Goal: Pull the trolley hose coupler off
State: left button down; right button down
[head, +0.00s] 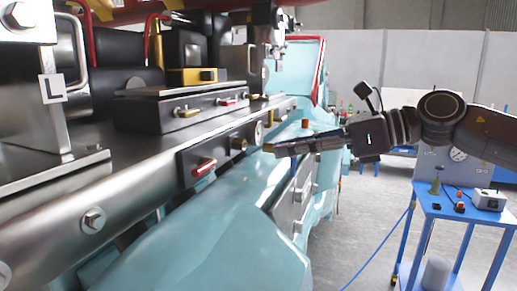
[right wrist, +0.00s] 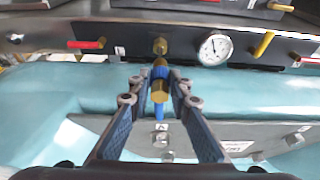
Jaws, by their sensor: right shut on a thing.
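My right gripper (head: 272,149) reaches in from the right in the head view, with its fingers pointing at the black panel on the machine. It also shows in the right wrist view (right wrist: 160,97), its two fingers shut on the brass and blue hose coupler (right wrist: 160,86). The blue hose hangs below the coupler. A brass port (right wrist: 160,46) sits on the panel just beyond the coupler; it also shows in the head view (head: 238,143). In the head view a gap seems to lie between port and fingertips. My left gripper is not in view.
A round gauge (right wrist: 214,49) is right of the port, with a red-handled valve (right wrist: 86,44) left and a yellow lever (right wrist: 263,44) right. The blue trolley (head: 465,211) stands at right, its blue hose (head: 378,250) trailing over the floor. Teal bodywork (head: 215,210) lies below the panel.

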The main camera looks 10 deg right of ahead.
jog(key=shift+s+d, duration=0.65)
jog(key=shift+d, duration=0.25)
